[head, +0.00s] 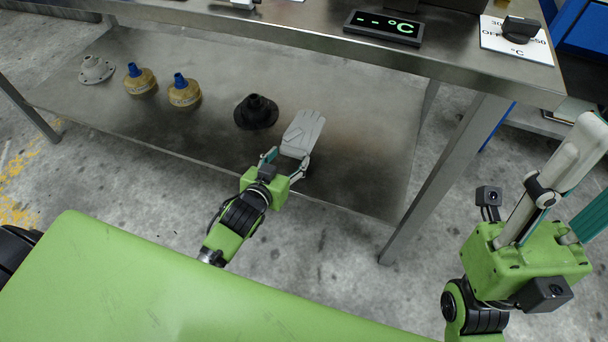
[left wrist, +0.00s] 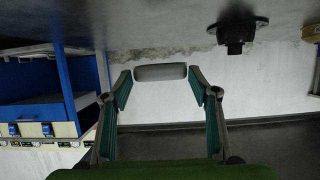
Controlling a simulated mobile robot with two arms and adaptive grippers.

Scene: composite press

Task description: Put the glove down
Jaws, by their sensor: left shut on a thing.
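The glove (head: 302,132) is light grey, over the front part of the lower shelf (head: 345,150) in the head view. My left gripper (head: 285,158) is shut on its near end. In the left wrist view the glove (left wrist: 160,72) shows edge-on between the two fingertips of my left gripper (left wrist: 160,76). I cannot tell whether the glove touches the shelf. My right gripper (head: 590,165) is at the right edge of the head view, away from the shelf. Its fingers stand apart with nothing seen between them, and one is partly cut off.
A black flanged part (head: 256,112) stands just left of the glove. Two tan, blue-topped parts (head: 185,92) and a grey flanged part (head: 96,70) stand further left. The upper tabletop (head: 300,25) overhangs behind, and a table leg (head: 450,175) stands at right. The shelf right of the glove is bare.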

